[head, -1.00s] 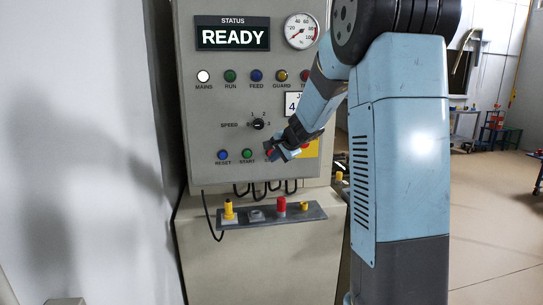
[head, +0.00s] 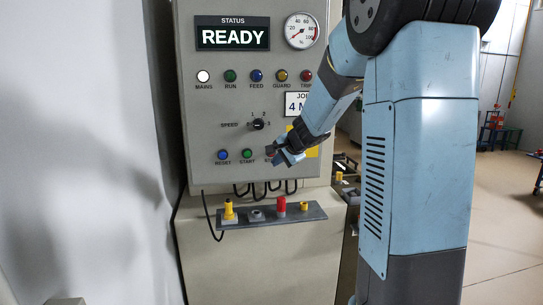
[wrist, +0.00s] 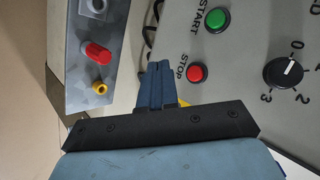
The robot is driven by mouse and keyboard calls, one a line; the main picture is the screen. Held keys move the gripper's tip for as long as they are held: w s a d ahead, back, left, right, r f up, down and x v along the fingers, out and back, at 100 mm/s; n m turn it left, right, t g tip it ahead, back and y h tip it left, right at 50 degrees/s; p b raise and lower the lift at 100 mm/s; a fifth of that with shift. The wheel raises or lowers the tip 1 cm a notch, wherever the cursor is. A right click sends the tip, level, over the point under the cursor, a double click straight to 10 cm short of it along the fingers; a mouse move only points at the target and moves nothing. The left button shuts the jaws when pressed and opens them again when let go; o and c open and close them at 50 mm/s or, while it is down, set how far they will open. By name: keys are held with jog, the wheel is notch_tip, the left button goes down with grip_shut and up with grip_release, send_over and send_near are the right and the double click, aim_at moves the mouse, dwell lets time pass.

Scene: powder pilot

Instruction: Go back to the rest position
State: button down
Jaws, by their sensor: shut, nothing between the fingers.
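My gripper (head: 281,156) is in front of the lower right of the grey control panel (head: 215,130). It hides the red STOP button there in the head view. In the wrist view my gripper (wrist: 157,70) has its fingers together with nothing between them. The red STOP button (wrist: 197,72) shows beside the fingertips there, apart from them in the picture. The green START button (wrist: 217,20) and the speed knob (wrist: 283,73) also show. The status display (head: 232,33) reads READY.
A narrow shelf (head: 265,217) below the panel carries a yellow piece (head: 228,210), a red piece (head: 281,206) and other small parts. Black cables hang under the panel. A white wall (head: 80,130) stands close on the left. Open floor (head: 510,230) lies at the right.

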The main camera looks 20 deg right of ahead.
jog(key=s+a+r+n+g+y, duration=0.1)
jog(key=s+a+r+n, duration=0.25)
jog(key=s, duration=0.45)
jog(key=s+a+r+n+g, duration=0.1)
jog(key=s+a+r+n, duration=0.2)
jog(key=s, duration=0.6)
jog(key=s+f+n+g+h, duration=0.1)
jog(key=s+n, duration=0.2)
jog(key=s, duration=0.7)
jog(key=s+f+n+h, duration=0.2)
jog(key=s+n, duration=0.1)
jog(key=s, duration=0.7)
jog(key=shift+s+d+g+h, duration=0.25)
jog(key=shift+d+g+h, duration=0.05)
jog(key=shift+g, duration=0.1)
